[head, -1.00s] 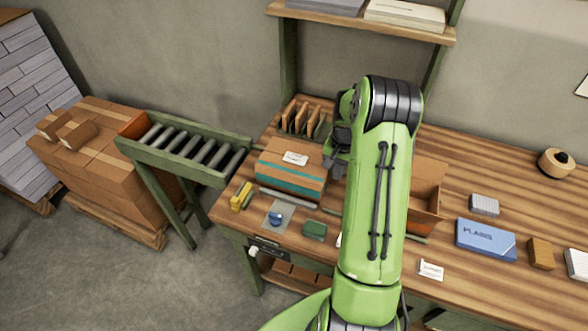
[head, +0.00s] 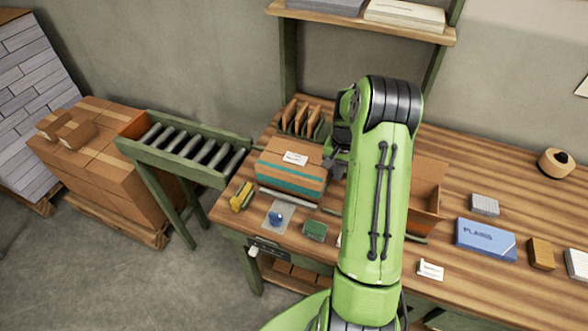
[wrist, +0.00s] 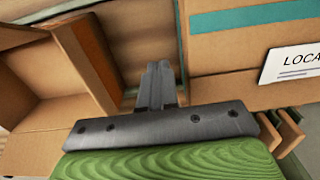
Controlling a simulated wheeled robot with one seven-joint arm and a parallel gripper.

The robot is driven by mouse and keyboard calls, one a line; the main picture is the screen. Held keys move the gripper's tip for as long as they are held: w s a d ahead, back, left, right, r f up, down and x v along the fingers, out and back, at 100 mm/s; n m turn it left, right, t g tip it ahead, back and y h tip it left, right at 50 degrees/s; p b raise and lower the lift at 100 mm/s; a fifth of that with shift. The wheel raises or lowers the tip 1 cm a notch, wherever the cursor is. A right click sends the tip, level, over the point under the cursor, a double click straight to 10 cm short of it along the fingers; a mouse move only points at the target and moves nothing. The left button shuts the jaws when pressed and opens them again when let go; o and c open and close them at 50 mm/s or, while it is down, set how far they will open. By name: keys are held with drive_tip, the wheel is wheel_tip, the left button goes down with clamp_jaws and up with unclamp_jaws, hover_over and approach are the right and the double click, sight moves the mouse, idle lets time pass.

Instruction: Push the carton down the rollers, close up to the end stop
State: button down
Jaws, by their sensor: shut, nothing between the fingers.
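The carton (head: 285,182) is brown with a teal stripe and a white label. It sits on the wooden table, to the right of the roller conveyor (head: 190,168), and also shows at upper right in the wrist view (wrist: 215,52). An orange-brown board at the conveyor's far left end (head: 134,124) looks like the end stop. My gripper (head: 337,168) is at the carton's right side, partly hidden by my arm. In the wrist view its fingers (wrist: 158,72) are shut and empty, close beside the carton; I cannot tell whether they touch it.
An open cardboard box (head: 426,190) stands right of my arm. Behind the carton is a rack with brown dividers (head: 300,118). In front lie a grey bar (head: 287,200), a yellow item (head: 241,197), a blue round item (head: 276,218) and a green block (head: 315,230). The visible rollers are empty.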

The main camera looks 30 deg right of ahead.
sight(275, 160)
drive_tip(key=shift+f+b, duration=1.45)
drive_tip(key=shift+f, duration=0.35)
drive_tip(key=shift+w+r, duration=0.1)
drive_tip(key=w+a+p, duration=0.1)
drive_tip(key=w+a, duration=0.3)
drive_tip(key=w, duration=0.1)
drive_tip(key=w+a, duration=0.4)
drive_tip(key=w, duration=0.1)
drive_tip(key=w+a+p, duration=0.1)
drive_tip(key=w+a, duration=0.3)
drive_tip(key=w, duration=0.1)
drive_tip(key=shift+w+a+p, duration=0.15)
drive_tip(key=shift+w+p, duration=0.2)
drive_tip(key=shift+w, duration=0.05)
